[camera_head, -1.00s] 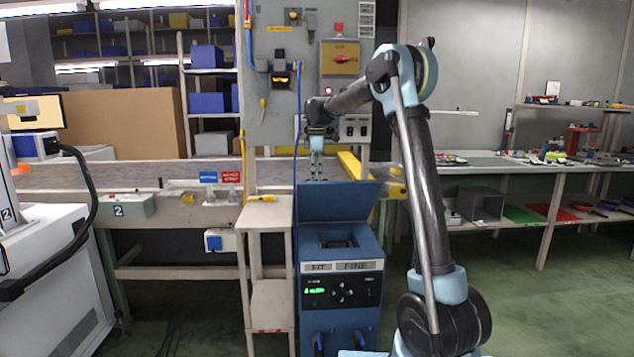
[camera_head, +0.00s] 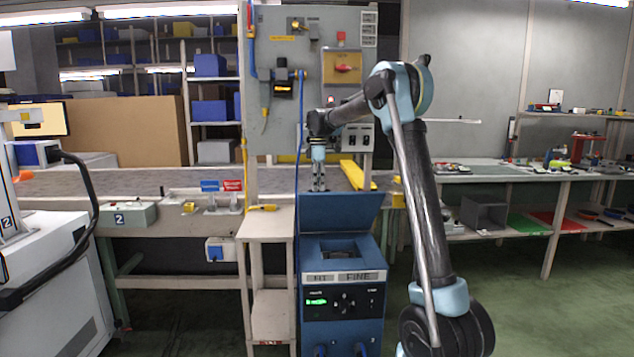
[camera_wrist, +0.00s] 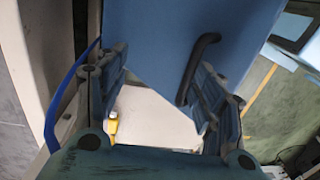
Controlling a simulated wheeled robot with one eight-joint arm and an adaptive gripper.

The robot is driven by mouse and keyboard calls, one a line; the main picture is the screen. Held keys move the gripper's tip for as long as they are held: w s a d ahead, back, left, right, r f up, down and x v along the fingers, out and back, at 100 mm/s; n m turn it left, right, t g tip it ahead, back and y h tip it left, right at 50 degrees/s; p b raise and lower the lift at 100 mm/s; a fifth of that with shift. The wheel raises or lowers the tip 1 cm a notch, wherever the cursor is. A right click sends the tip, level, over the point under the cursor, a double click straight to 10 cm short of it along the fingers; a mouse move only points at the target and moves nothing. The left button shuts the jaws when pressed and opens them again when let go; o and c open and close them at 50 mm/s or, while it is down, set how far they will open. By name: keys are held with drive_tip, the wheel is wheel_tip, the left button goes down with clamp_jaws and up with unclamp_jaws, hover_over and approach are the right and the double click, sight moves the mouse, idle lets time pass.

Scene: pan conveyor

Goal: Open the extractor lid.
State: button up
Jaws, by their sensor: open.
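The extractor (camera_head: 342,306) is a blue box with a display and knobs on its front, standing on the floor in the middle of the head view. Its blue lid (camera_head: 341,211) stands raised at the back, and the top opening is exposed. My gripper (camera_head: 319,186) is at the lid's upper left edge, with its fingertips pointing down. In the wrist view, my gripper (camera_wrist: 155,105) is open with its fingers spread. The lid (camera_wrist: 180,35) fills the upper part there. Its black bar handle (camera_wrist: 197,68) lies close to the right finger; I cannot tell whether they touch.
A small pale table (camera_head: 266,224) stands directly left of the extractor. The conveyor (camera_head: 130,182) runs behind, with a grey control panel (camera_head: 275,130) above it. A workbench (camera_head: 560,173) is at the right. Green floor is free at the right.

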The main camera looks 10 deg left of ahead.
drive_tip(key=o, duration=0.4)
drive_tip(key=shift+w+f, duration=0.4)
drive_tip(key=shift+w, duration=0.1)
drive_tip(key=shift+s+r, duration=0.25)
drive_tip(key=shift+c, duration=0.8)
drive_tip(key=shift+s+d+r, duration=0.1)
drive_tip(key=shift+s+r, duration=0.2)
drive_tip(key=c, duration=0.6)
drive_tip(key=shift+o, duration=0.2)
